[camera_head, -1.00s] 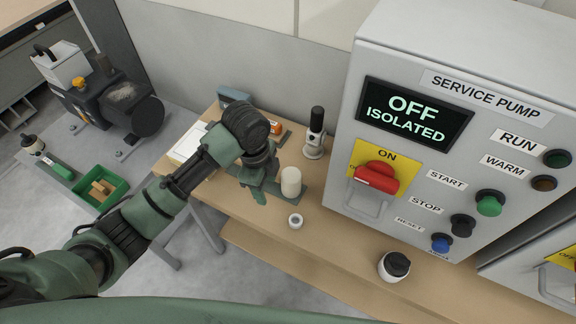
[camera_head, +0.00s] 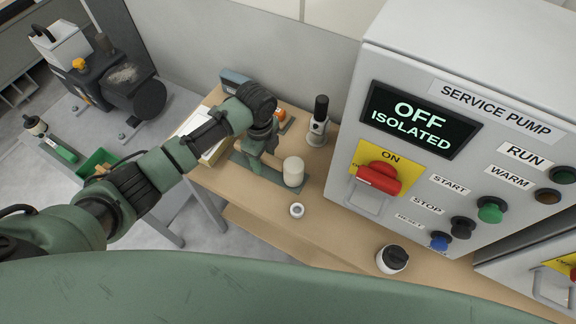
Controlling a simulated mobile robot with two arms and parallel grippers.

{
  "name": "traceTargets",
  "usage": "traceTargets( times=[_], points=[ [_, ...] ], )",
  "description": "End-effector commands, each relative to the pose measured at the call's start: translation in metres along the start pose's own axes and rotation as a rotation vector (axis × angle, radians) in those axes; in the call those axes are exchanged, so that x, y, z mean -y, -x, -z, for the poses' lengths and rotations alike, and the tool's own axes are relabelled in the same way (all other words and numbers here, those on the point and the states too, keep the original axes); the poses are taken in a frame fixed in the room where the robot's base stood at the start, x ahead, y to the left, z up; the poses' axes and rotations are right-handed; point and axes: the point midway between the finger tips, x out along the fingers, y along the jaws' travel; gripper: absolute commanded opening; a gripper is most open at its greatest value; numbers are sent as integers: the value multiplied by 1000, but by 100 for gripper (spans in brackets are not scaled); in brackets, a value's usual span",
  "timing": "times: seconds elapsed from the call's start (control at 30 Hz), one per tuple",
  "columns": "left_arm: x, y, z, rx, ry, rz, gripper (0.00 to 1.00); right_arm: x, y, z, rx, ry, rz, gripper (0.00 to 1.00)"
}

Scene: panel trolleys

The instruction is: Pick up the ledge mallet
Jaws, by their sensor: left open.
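A cream cylinder (camera_head: 293,172), which looks like the mallet's head, stands on a dark green mat (camera_head: 268,182) on the wooden ledge (camera_head: 335,228). No handle can be made out; my gripper may hide it. My left gripper (camera_head: 262,160) is open and points down over the mat, just left of the cylinder. A green finger shows beside the cylinder, with nothing seen held. I cannot tell whether it touches the cylinder. My right gripper is not in view.
A white ring (camera_head: 297,211) and a dark-capped white jar (camera_head: 392,260) stand on the ledge. A black-topped device (camera_head: 318,122) stands behind the cylinder. The grey service pump cabinet (camera_head: 420,190) bounds the right side. A green bin (camera_head: 98,163) is at left.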

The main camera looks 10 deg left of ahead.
Motion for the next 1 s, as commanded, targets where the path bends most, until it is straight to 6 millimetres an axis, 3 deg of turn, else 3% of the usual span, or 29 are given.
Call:
traceTargets(
  times=[0.17,0.37,1.0],
  points=[
    [0,0,0,0,0,1,53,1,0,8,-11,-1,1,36],
    [0,0,0,-1,0,1,0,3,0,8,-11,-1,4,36],
    [0,0,0,-1,1,1,0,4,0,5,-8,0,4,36]
  ],
)
